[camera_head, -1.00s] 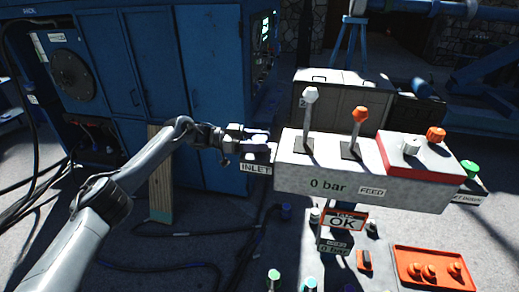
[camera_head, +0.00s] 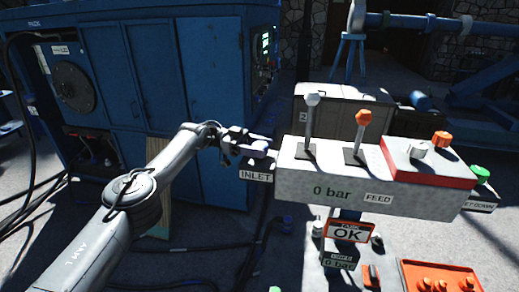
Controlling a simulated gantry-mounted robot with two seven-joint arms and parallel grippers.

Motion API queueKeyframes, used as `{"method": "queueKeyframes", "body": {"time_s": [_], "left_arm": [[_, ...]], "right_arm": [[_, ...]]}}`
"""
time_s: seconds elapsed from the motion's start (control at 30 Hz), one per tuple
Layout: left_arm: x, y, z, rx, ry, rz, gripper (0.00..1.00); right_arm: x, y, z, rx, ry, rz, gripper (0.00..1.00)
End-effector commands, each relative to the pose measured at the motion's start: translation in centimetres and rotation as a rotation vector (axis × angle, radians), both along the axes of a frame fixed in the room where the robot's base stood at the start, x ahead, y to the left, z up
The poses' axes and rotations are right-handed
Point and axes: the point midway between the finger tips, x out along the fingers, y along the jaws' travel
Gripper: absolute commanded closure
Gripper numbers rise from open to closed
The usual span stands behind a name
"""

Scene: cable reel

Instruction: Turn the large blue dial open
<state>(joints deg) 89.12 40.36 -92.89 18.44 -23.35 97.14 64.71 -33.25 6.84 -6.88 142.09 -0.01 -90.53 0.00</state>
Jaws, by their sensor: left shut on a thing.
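The blue dial (camera_head: 262,144) sits at the left end of the grey control box (camera_head: 330,186), above the INLET label (camera_head: 256,175). My left gripper (camera_head: 246,146) is shut on the dial, and its fingers hide part of it. The dial's turn position cannot be read. The box front reads "0 bar" beside a FEED label (camera_head: 379,198). My right gripper is not in view.
A white-tipped lever (camera_head: 309,125) and an orange-tipped lever (camera_head: 360,133) stand on the box. A red panel (camera_head: 428,165) with white and orange knobs is at its right. An OK sign (camera_head: 348,232) hangs below. Blue cabinets (camera_head: 150,90) stand behind my left arm.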

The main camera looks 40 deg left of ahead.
Motion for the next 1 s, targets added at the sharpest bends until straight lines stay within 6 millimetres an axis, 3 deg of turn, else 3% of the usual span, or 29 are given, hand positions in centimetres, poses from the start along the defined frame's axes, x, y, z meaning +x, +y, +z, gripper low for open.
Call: {"method": "queueKeyframes", "body": {"time_s": [0.5, 0.53, 0.67, 1.0], "left_arm": [[0.02, -0.22, 0.14, -0.003, -0.001, -0.016, 0.75], [0.02, -0.22, 0.14, -0.003, -0.001, -0.016, 0.43], [0.02, -0.19, 0.1, -0.002, -0.001, -0.015, 0.24], [-0.11, 0.25, 0.08, -0.001, 0.0, -0.008, 0.24]], "right_arm": [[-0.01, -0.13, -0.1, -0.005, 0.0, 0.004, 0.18], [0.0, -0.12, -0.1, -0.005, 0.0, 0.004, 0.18], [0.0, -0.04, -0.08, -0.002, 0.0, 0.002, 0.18], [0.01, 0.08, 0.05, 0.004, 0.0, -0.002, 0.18]]}}
